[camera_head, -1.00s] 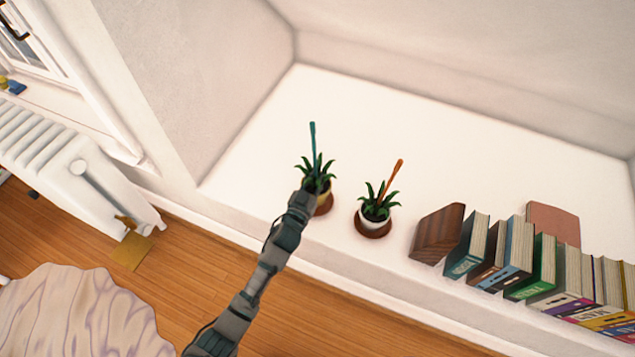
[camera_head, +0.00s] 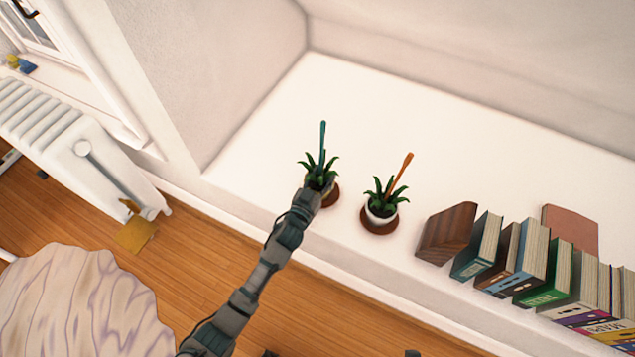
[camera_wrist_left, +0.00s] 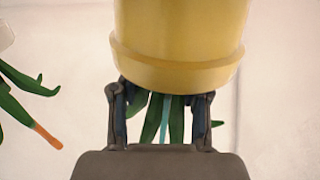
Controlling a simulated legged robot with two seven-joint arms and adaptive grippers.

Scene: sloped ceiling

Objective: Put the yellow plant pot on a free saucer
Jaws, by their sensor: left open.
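The yellow plant pot (camera_wrist_left: 180,40) fills the top of the left wrist view, its rim toward my fingers and green leaves and a teal stick between them. In the head view it is mostly hidden behind my left gripper (camera_head: 309,194); its plant (camera_head: 319,172) shows above. A brown saucer (camera_head: 332,196) shows at its right edge. My left gripper, also in the left wrist view (camera_wrist_left: 160,98), is open at the pot's rim; I cannot tell whether it touches. No empty saucer is visible. My right gripper is out of view.
A white pot (camera_head: 381,215) with a plant and orange stick stands on another brown saucer (camera_head: 370,228), close to the right. A wooden block (camera_head: 446,233) and a row of books (camera_head: 535,265) stand further right. The white ledge behind is clear.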

